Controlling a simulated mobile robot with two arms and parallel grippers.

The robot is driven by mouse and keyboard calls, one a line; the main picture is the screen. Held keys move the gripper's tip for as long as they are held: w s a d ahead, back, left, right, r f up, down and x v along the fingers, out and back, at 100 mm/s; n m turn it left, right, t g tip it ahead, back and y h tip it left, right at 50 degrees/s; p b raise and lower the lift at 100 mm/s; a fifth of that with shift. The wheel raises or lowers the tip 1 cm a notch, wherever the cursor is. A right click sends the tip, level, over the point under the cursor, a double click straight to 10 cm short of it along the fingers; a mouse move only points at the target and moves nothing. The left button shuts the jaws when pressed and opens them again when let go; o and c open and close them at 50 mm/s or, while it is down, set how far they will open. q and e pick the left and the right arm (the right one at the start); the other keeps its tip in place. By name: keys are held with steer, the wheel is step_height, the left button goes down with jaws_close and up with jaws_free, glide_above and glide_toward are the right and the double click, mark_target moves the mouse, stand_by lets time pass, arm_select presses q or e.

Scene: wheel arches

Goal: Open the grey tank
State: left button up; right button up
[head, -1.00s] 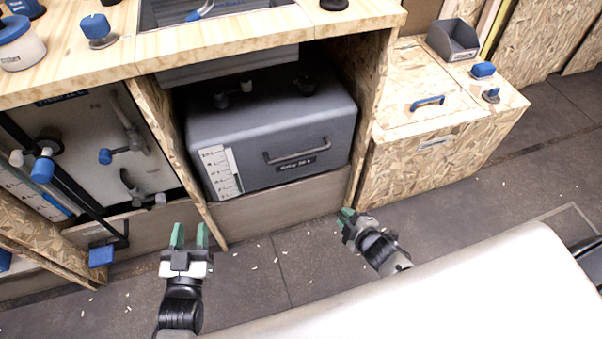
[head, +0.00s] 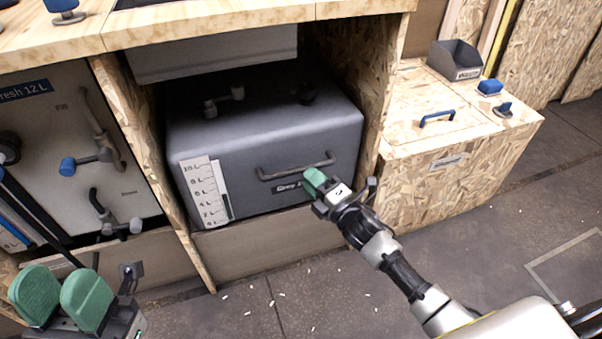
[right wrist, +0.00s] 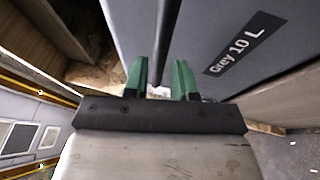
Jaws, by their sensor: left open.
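The grey tank (head: 255,137) sits in the wooden bay under the counter, with a level scale at its front left. Its dark bar handle (head: 297,168) runs across the front above a partly hidden label. My right gripper (head: 314,181) is at the tank's front, by the right part of the handle. In the right wrist view its green fingers (right wrist: 160,78) are apart, and the handle bar (right wrist: 167,40) reaches down between them; I cannot tell if they touch it. The "Grey 10 L" label (right wrist: 244,44) is beside it. My left gripper (head: 62,292) is open and empty at lower left.
A low board (head: 255,235) runs below the tank, and a wooden divider (head: 150,165) stands to its left. The fresh tank (head: 62,125) with taps is left of that. A wooden box (head: 445,170) stands to the right. Floor in front is clear except for small scraps.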

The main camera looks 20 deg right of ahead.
mark_target(301, 168)
steer(key=shift+b+x, duration=0.35)
steer(key=shift+x, duration=1.65)
jaws_close()
